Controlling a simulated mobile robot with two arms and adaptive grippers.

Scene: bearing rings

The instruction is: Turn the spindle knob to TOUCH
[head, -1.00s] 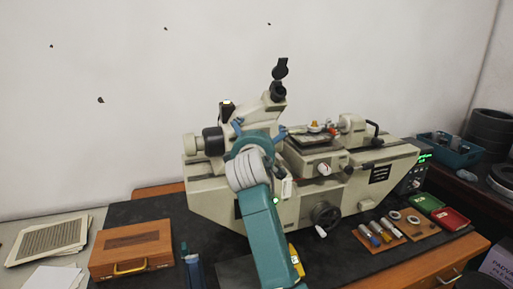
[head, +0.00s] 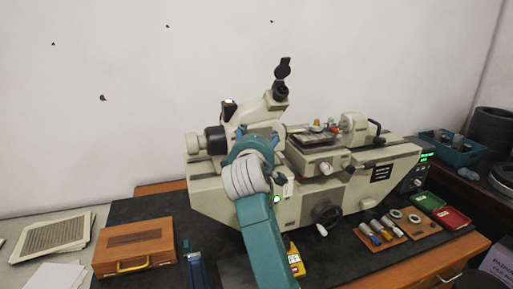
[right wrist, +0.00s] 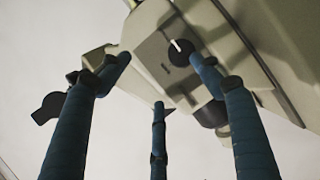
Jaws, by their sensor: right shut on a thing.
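The spindle knob (right wrist: 179,53), a round black knob with a white pointer line, shows on a grey housing face in the right wrist view. I cannot read any lettering by it. My right gripper (head: 258,135) is at the upper left part of the cream measuring machine (head: 225,200), below its eyepiece. Its blue fingers (right wrist: 160,80) are drawn in around the knob, one tip close beside it, and it is shut on it. In the head view the gripper and arm hide the knob. My left gripper is not in view.
A wooden case (head: 133,248) lies left of the machine. A handwheel (head: 327,216) sticks out at its front. Wooden boards with small parts (head: 380,233) and green and red trays (head: 452,218) lie to the right. The dark mat between case and machine is partly clear.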

